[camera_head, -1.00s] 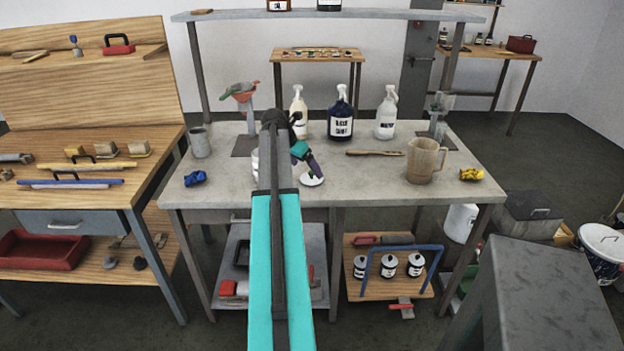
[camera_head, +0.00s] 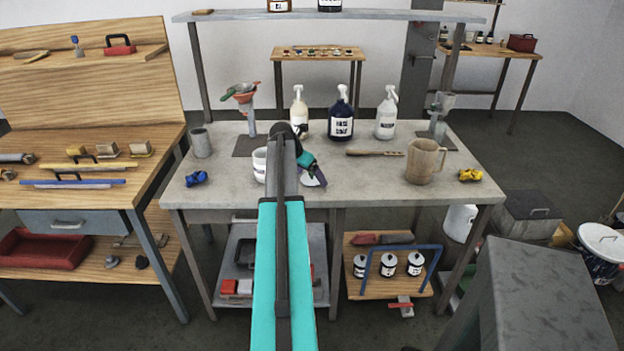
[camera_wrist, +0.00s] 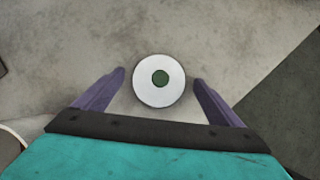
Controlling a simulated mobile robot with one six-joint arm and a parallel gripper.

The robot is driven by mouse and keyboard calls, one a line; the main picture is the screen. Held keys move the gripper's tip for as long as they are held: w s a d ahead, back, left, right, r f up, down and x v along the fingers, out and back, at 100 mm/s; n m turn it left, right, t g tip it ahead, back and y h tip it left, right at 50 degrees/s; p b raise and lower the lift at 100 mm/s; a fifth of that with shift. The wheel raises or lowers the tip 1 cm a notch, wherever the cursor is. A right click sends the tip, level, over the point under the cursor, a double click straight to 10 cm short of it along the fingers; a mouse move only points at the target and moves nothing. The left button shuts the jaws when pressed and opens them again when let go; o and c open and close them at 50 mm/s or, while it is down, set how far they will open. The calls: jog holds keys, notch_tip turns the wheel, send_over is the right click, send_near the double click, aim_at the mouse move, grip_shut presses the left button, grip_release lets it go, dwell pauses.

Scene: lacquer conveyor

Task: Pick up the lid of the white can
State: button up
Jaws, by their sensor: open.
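The lid (camera_wrist: 146,92) is a white disc with a dark green round centre, lying on the grey worktable. In the wrist view it sits between the two purple fingers of my gripper (camera_wrist: 159,80). The fingers are open, with a gap on each side of the lid. In the head view my gripper (camera_head: 316,174) points down at the lid (camera_head: 309,183), which it partly hides. The white can (camera_head: 259,166) stands left of the gripper, partly hidden behind my arm. A pale curved rim shows at the lower left of the wrist view; I cannot tell if it is the can.
Three spray bottles (camera_head: 341,120) stand behind the gripper. A brush (camera_head: 374,153) and a beige jug (camera_head: 424,161) are to the right. A blue cloth (camera_head: 196,178) and a grey cup (camera_head: 201,143) are to the left. The worktable (camera_head: 358,185) is clear just right of the lid.

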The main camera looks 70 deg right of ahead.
jog(key=shift+c, duration=0.2)
jog(key=c, duration=1.1)
jog(key=shift+w+r, duration=0.1)
jog(key=shift+r, duration=0.1)
jog(key=shift+r+b, duration=0.45)
jog(key=shift+r, duration=0.65)
jog(key=w+a+b, duration=0.1)
jog(key=w+a, duration=0.1)
jog(key=a, duration=0.3)
jog(key=w+a+r+b, duration=0.1)
jog(key=a, duration=0.4)
jog(key=w+a+r+b, duration=0.1)
jog(key=w+a, duration=0.1)
jog(key=a, duration=0.3)
jog(key=shift+w+r, duration=0.25)
jog(key=shift+w, duration=0.1)
